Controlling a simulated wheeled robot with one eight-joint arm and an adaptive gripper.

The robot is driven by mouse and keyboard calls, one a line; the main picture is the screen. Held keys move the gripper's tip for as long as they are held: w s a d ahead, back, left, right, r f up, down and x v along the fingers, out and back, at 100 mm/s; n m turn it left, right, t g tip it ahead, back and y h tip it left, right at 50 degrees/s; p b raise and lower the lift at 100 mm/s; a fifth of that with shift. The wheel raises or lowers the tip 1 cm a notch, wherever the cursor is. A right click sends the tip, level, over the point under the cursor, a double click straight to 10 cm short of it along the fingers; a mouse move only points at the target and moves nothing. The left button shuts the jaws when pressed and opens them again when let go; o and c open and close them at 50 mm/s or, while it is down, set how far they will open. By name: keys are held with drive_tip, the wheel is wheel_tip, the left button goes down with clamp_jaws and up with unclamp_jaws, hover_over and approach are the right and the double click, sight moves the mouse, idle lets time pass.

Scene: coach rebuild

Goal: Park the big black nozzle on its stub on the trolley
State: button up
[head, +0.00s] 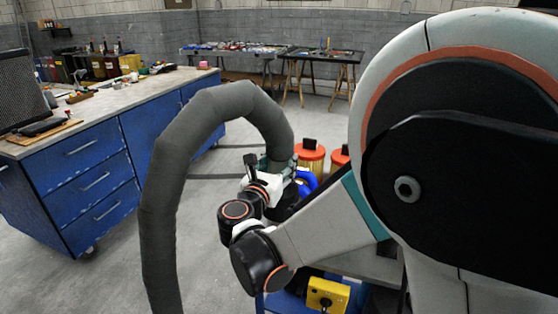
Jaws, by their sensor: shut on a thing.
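My gripper (279,172) is near the middle of the head view, mostly hidden behind my own wrist. It is shut at the end of a thick grey hose (190,130) that arches up from the lower left and comes down to it. A dark shape (287,207) shows just below and right of the gripper. It looks like the big black nozzle at the hose's end, but most of it is hidden. The trolley (282,302) is blue and shows in part below my arm. I cannot make out the stub.
Orange-lidded yellow canisters (310,157) and a blue round thing (307,181) stand just beyond my gripper. A yellow box (327,295) sits low at the trolley. A blue drawer workbench (95,180) fills the left. Clear floor (110,270) lies between.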

drive_tip(key=shift+f, duration=0.1)
drive_tip(key=shift+f+b, duration=0.75)
drive_tip(key=shift+f, duration=0.15)
drive_tip(key=shift+f, duration=0.1)
idle(0.3)
drive_tip(key=shift+f, duration=1.35)
drive_tip(key=shift+f, duration=0.15)
drive_tip(key=shift+f, duration=1.3)
drive_tip(key=shift+f, duration=1.15)
drive_tip(key=o, duration=1.8)
drive_tip(key=shift+c, duration=0.2)
